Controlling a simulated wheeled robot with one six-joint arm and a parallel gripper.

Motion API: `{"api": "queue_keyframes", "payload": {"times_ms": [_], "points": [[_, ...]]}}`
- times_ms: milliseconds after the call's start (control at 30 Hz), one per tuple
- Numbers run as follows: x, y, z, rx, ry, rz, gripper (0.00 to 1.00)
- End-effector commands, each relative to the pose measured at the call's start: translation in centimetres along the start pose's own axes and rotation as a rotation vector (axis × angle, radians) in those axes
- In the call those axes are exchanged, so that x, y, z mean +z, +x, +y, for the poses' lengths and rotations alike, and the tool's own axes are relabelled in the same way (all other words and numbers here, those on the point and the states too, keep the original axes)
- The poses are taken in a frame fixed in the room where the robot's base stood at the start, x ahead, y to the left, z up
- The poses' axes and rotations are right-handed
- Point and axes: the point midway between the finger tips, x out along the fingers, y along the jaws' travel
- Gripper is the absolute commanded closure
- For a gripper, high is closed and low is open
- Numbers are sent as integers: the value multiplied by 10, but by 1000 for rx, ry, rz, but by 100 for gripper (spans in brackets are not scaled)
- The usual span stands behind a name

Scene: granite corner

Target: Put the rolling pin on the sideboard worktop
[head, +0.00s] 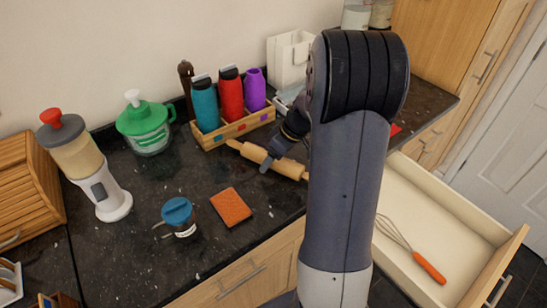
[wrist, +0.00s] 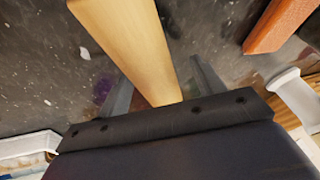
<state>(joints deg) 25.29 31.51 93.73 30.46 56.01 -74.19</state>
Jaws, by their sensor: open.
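The wooden rolling pin (head: 252,152) lies on the dark speckled worktop (head: 140,240), in front of the wooden bottle crate. My arm hides its right end in the head view. My gripper (head: 268,161) is open and low over the pin, with one finger showing in front of it. In the wrist view a pale wooden length, seemingly the pin (wrist: 130,40), runs between the two open fingers (wrist: 160,88). I cannot tell whether the fingers touch it.
The crate (head: 235,131) holds several coloured bottles just behind the pin. An orange sponge (head: 231,207) and a blue-lidded jar (head: 179,216) stand in front. A blender (head: 88,170) and green-lidded jug (head: 146,125) are left. An open drawer (head: 440,200) with a whisk (head: 398,236) juts out right.

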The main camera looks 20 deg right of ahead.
Motion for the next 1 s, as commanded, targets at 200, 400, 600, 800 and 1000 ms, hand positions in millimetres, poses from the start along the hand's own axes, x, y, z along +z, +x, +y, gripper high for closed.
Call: {"api": "queue_keyframes", "payload": {"times_ms": [200, 400, 600, 800, 1000], "points": [[-2, -11, 0, 3, 0, 3, 36], [-1, -54, 1, 5, -1, 4, 36], [-1, -95, 0, 5, 0, 2, 36], [-1, -118, 0, 1, 0, 1, 36], [-1, -123, 0, 0, 0, 0, 36]]}}
